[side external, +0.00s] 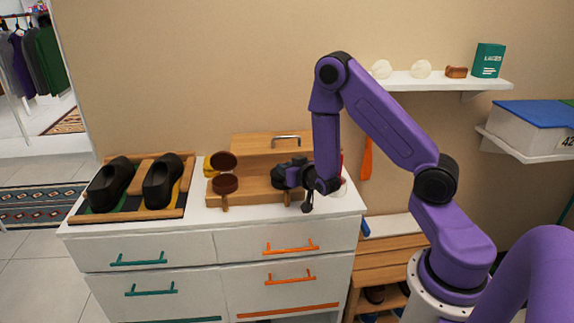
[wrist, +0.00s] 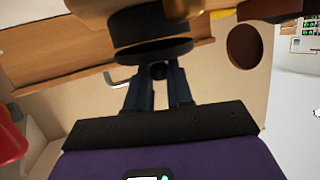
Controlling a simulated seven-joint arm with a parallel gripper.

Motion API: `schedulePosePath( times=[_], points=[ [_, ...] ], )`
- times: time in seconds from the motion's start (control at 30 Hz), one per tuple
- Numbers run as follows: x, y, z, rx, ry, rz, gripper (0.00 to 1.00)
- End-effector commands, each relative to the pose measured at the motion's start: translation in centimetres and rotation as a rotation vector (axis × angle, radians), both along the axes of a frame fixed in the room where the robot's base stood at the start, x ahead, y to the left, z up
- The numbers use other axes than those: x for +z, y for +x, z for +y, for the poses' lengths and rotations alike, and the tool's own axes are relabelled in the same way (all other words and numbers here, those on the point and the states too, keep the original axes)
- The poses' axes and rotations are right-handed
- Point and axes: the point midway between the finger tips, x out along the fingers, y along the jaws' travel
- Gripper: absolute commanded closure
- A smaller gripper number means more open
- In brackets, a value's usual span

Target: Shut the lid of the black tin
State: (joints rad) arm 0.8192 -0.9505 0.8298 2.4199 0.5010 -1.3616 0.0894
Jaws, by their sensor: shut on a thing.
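The black tin (side external: 280,182) stands on the wooden stand on top of the white dresser, partly hidden by my gripper in the side view. In the wrist view, which looks upside down, its black body (wrist: 150,24) shows with the round black lid (wrist: 150,52) close to it. A gap shows between lid and body, so the lid looks partly open. My gripper (wrist: 158,75) is shut on a small dark knob or edge at the lid. In the side view my gripper (side external: 297,180) reaches the tin from the right.
A brown tin (side external: 225,184) with its lid raised stands left of the black tin, with a yellow thing (side external: 208,166) behind it. A metal handle (side external: 286,139) is on the wooden panel behind. Black shoes (side external: 163,180) sit on a tray at left. A red thing (wrist: 10,140) is nearby.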

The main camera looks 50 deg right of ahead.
Motion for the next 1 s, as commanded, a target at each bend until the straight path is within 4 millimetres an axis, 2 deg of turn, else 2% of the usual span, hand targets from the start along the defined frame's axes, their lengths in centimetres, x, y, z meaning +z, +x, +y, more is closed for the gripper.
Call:
schedulePosePath(
  times=[0.3,0.83,0.87,0.9,0.93,1.0],
  points=[
    [-0.62,-0.21,0.25,0.0,-0.062,-0.062,1.0],
    [-0.7,-0.21,0.29,0.001,-0.074,-0.074,1.0],
    [-0.7,-0.21,0.29,0.001,-0.074,-0.074,0.72],
    [-0.7,-0.21,0.29,0.001,-0.074,-0.074,0.59],
    [-0.7,-0.21,0.28,0.001,-0.074,-0.074,0.53],
    [-0.7,-0.21,0.28,0.001,-0.074,-0.074,0.53]
  ],
)
